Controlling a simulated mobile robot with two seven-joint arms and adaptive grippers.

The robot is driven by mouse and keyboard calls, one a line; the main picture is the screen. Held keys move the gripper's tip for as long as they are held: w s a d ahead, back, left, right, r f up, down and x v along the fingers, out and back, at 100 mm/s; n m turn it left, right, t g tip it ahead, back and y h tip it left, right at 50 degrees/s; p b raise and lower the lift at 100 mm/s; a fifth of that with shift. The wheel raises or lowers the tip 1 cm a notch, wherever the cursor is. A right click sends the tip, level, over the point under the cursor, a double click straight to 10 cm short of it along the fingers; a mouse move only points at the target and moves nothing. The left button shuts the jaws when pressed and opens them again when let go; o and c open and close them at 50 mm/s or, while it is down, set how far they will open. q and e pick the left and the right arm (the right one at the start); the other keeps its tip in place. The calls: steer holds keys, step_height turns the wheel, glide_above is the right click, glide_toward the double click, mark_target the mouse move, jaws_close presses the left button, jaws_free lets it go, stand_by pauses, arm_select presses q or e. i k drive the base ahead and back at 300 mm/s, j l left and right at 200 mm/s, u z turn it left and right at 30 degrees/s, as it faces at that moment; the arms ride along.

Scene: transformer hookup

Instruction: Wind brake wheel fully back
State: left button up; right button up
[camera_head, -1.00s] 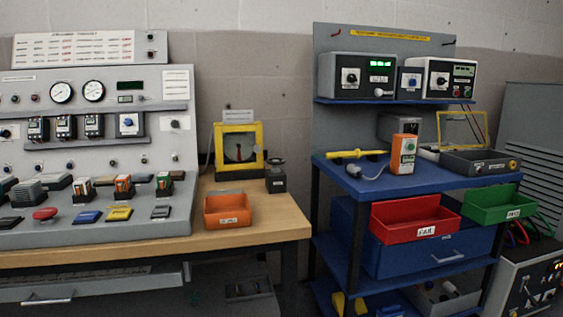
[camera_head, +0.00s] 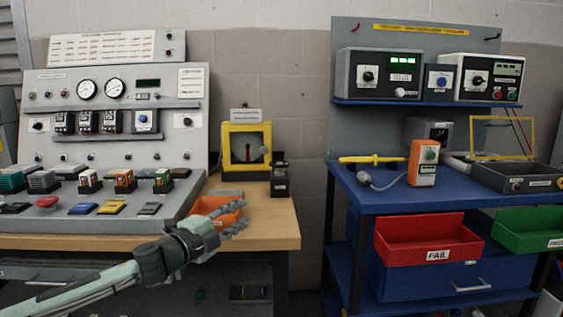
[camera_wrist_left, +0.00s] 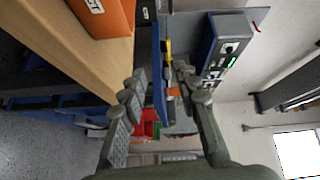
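A small black unit (camera_head: 280,182) with a dark round top stands at the right of the wooden bench, beside the yellow-framed gauge box (camera_head: 246,148). The round top may be the brake wheel; it is too small to tell for sure. My left gripper (camera_head: 241,215) is open and empty, in front of the orange bin and below and left of the black unit, apart from it. It hides part of the bin. In the left wrist view its spread fingers (camera_wrist_left: 160,88) hold nothing. My right gripper is not in view.
The orange bin (camera_head: 228,206) sits on the wooden bench (camera_head: 275,235). A control console (camera_head: 105,195) fills the left. A blue shelf unit (camera_head: 440,199) with an orange meter (camera_head: 423,163) and a red bin (camera_head: 425,250) stands right, across a gap.

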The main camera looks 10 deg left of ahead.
mark_target(279, 164)
steer(key=i, duration=0.9)
